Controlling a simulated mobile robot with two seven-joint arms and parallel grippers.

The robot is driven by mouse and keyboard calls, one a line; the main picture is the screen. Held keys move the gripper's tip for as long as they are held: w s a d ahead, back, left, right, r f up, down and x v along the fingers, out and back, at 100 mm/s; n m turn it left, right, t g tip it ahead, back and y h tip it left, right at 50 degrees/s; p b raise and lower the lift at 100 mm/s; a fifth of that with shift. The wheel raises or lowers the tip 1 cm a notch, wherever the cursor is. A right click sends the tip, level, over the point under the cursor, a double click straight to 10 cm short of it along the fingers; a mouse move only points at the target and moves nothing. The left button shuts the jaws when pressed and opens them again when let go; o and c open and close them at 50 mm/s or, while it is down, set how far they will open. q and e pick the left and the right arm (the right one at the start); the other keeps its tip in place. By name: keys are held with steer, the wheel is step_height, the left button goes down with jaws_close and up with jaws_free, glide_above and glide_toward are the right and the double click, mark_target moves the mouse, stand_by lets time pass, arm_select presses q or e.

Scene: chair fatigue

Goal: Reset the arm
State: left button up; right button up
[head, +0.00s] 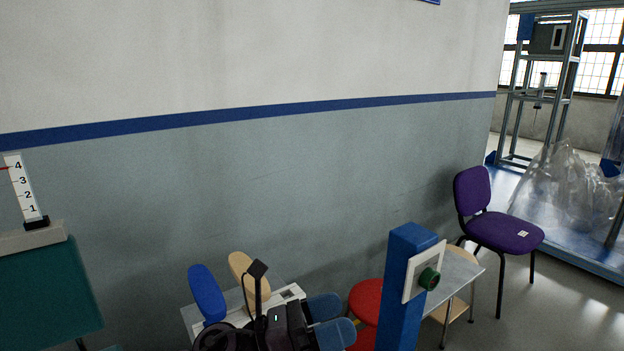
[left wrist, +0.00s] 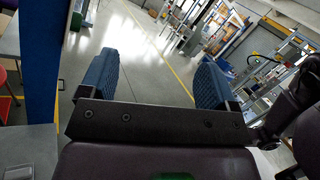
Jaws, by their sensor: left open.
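My left gripper (head: 332,320) shows at the bottom of the head view, with its two blue fingers apart and nothing visible between them. In the left wrist view, the left gripper (left wrist: 155,82) has its ribbed blue fingers wide apart, with only distant floor seen between them. The fingers are left of a blue post (head: 400,290) in the head view. My right gripper is not in view.
The post bears a green button (head: 429,278). A red round seat (head: 367,298) is behind it. Blue (head: 207,292) and beige (head: 248,275) rounded pieces stand beside my arm. A purple chair (head: 493,225) stands right, and a numbered scale (head: 24,188) left.

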arm_select(q)
steer(key=w+a+f+n+t+y, duration=0.25)
steer(key=a+n+t+y, duration=0.95)
steer(key=n, duration=0.9)
steer(key=s+a+f+n+g+y, duration=0.1)
steer(key=s+a+f+n+y, duration=0.3)
steer(key=n, duration=0.3)
steer(key=s+a+f+n+y, duration=0.1)
steer(key=a+f+n+y, duration=0.3)
steer(key=a+f+n, duration=0.35)
steer(key=s+a+f+n+g, duration=0.2)
steer(key=s+f+n+g, duration=0.2)
steer(key=s, duration=0.4)
steer(key=s+a+f+n+g+y, duration=0.1)
steer(key=s+a+f+n+g, duration=0.3)
steer(key=s, duration=0.5)
steer(key=s+a+f+n+g, duration=0.1)
steer(key=s+f+n+g, duration=0.3)
steer(key=s, duration=0.4)
steer(key=w+f+m+t, duration=0.1)
steer(key=w+f+t, duration=0.6)
steer(key=w, duration=0.2)
steer(key=shift+d+t+h, duration=0.15)
steer(key=shift+t+h, duration=0.25)
steer(key=shift+m, duration=0.25)
